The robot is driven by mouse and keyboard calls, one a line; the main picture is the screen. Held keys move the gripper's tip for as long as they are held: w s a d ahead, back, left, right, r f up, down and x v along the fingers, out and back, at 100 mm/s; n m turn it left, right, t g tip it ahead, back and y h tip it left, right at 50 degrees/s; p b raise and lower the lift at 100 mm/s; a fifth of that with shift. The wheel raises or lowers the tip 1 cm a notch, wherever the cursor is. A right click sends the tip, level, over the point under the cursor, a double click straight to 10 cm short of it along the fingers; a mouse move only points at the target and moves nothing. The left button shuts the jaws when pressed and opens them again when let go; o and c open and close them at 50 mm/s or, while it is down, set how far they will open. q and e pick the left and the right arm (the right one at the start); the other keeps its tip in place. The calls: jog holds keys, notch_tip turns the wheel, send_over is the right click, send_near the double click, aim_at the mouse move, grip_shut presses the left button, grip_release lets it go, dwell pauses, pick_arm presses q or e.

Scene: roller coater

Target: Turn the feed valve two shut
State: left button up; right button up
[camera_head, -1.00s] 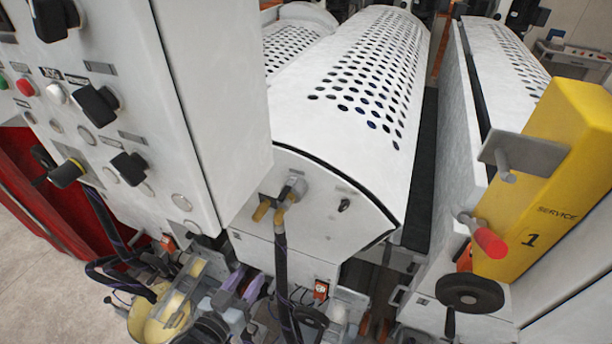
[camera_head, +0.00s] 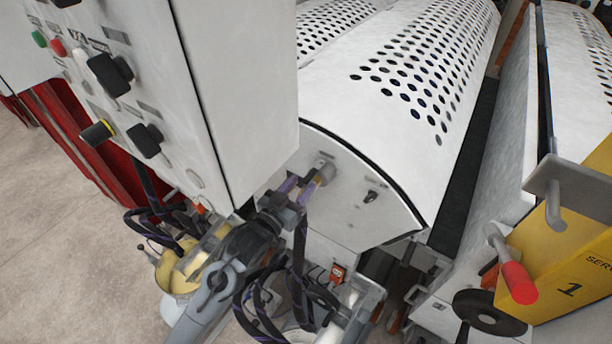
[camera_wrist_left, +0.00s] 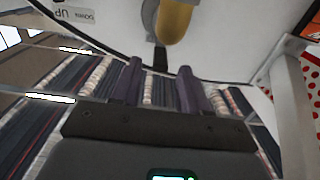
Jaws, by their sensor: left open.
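A valve with a yellow handle (camera_head: 322,177) sits on a grey fitting on the white end panel (camera_head: 345,205) of the perforated cover. No number for this valve is readable. In the left wrist view the yellow handle (camera_wrist_left: 174,20) is at the top, just beyond the fingertips. My left gripper (camera_head: 300,187) is at the valve, its two purple fingers spread. In the left wrist view the gripper (camera_wrist_left: 160,68) is open with nothing between its fingers. Contact with the handle cannot be told. My right gripper is not in view.
A control cabinet (camera_head: 235,100) with black knobs stands close at left. A dark hose (camera_head: 301,240) hangs below the valve. A small black switch (camera_head: 370,196) is right of it. At right are a yellow service box (camera_head: 570,285), a red-tipped lever (camera_head: 518,283) and a black handwheel (camera_head: 488,312).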

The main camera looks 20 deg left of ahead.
aim_at(304, 183)
pick_arm(q)
jog(key=shift+w+d+p, duration=0.15)
jog(key=shift+w+d, duration=0.05)
jog(key=shift+w, duration=0.55)
jog(key=shift+w+d+p, duration=0.15)
jog(key=shift+w, duration=0.6)
jog(key=shift+c, duration=0.3)
grip_shut()
